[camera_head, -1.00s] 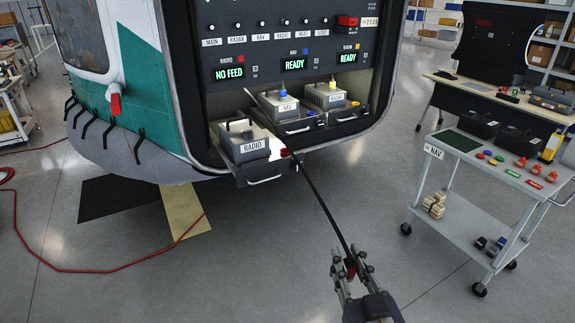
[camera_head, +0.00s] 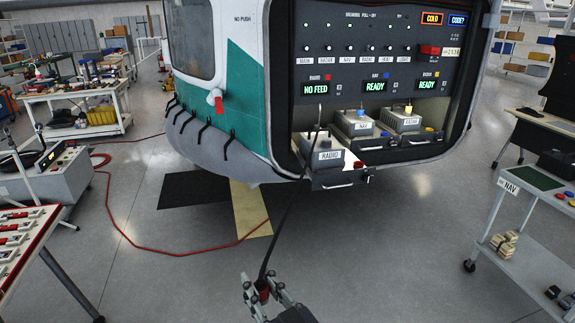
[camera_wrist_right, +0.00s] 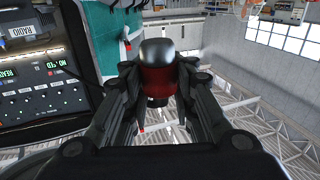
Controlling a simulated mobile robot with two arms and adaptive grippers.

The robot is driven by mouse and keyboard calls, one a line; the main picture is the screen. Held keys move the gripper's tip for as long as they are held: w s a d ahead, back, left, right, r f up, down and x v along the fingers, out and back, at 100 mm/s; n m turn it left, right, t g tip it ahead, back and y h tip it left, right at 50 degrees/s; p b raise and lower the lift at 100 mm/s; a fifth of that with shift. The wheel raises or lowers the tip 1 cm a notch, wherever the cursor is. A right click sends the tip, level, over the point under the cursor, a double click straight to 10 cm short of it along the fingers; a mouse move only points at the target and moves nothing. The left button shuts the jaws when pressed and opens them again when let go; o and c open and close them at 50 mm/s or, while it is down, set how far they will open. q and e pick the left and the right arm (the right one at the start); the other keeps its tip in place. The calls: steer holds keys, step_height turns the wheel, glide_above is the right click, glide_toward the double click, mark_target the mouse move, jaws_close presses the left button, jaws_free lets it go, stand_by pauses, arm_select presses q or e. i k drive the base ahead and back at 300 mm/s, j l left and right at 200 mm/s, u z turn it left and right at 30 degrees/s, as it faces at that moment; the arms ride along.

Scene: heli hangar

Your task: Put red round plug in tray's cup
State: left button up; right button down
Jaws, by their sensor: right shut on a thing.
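My right gripper (camera_head: 263,289) is low in the middle of the head view, shut on the red round plug (camera_head: 262,284). In the wrist view the plug (camera_wrist_right: 157,72) sits between both fingers, with a dark shiny rounded end and a red body. A black cable (camera_head: 287,212) runs from the plug up toward the RADIO unit (camera_head: 326,155). The pulled-out RADIO tray (camera_head: 338,184) has a small red part (camera_head: 358,165) at its right front corner; I cannot make out the cup clearly. The gripper is well apart from the tray. My left gripper is not in view.
The NAV cart (camera_head: 538,248) stands at the right. A workbench (camera_head: 78,100) and a device cart (camera_head: 50,172) are at the left, with a table (camera_head: 25,240) at the near left edge. A red hose (camera_head: 130,240) lies on the floor. The floor before the tray is clear.

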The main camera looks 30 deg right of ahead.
mark_target(358, 167)
steer(key=l+u, duration=0.65)
steer(key=u, duration=0.15)
steer(key=l+u, duration=0.45)
steer(key=k+l, duration=0.15)
steer(key=l, duration=0.45)
steer(key=k+l, duration=0.1)
steer(key=l, duration=0.45)
steer(key=k+l, duration=0.15)
steer(key=l, duration=0.45)
steer(key=k+l, duration=0.1)
steer(key=l, duration=0.5)
steer(key=k+l, duration=0.15)
steer(key=l, duration=0.45)
steer(key=k+l, duration=0.1)
steer(key=l, duration=0.45)
steer(key=k+l, duration=0.15)
steer(key=l, duration=0.45)
steer(key=k+l, duration=0.1)
steer(key=l, duration=0.5)
